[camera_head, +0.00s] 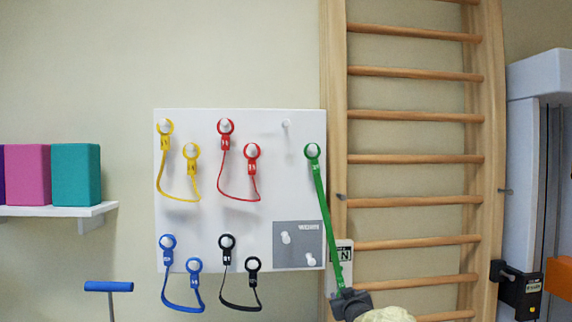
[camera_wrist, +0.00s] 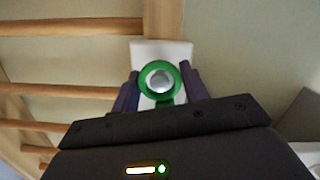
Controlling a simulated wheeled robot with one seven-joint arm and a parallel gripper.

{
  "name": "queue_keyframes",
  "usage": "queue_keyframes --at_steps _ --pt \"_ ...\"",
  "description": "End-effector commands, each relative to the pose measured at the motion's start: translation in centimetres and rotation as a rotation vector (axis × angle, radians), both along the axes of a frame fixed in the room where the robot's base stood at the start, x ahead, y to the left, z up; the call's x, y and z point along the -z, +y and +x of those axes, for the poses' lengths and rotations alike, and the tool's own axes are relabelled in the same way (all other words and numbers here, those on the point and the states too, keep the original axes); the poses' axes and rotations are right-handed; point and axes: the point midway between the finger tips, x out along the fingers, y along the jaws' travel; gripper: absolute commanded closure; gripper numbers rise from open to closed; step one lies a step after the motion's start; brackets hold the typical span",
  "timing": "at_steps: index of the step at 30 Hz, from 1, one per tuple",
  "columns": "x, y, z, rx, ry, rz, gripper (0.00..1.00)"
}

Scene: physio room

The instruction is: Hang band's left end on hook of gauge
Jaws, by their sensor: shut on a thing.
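The green band (camera_head: 321,195) hangs by one ring on the upper right peg of the white board (camera_head: 262,205) and runs taut, down and slightly right, to my gripper (camera_head: 350,303). My gripper is shut on the band's other end, whose green ring (camera_wrist: 144,84) shows between the fingertips in the wrist view. A pale round knob shows inside this ring; whether the ring is around it or only in front of it, I cannot tell.
Yellow (camera_head: 180,197), red (camera_head: 235,196), blue (camera_head: 180,306) and black (camera_head: 238,304) bands hang on the board's other pegs. Wooden wall bars (camera_head: 410,158) stand to the right. A black box (camera_head: 522,290) is beyond them. A shelf (camera_head: 60,210) with blocks is at left.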

Motion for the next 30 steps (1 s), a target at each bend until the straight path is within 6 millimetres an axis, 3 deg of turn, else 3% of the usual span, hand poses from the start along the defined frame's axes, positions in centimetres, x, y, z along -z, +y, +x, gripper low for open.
queue_keyframes --at_steps 30 --pt "0.0 0.0 1.7 0.0 0.001 0.0 1.0"
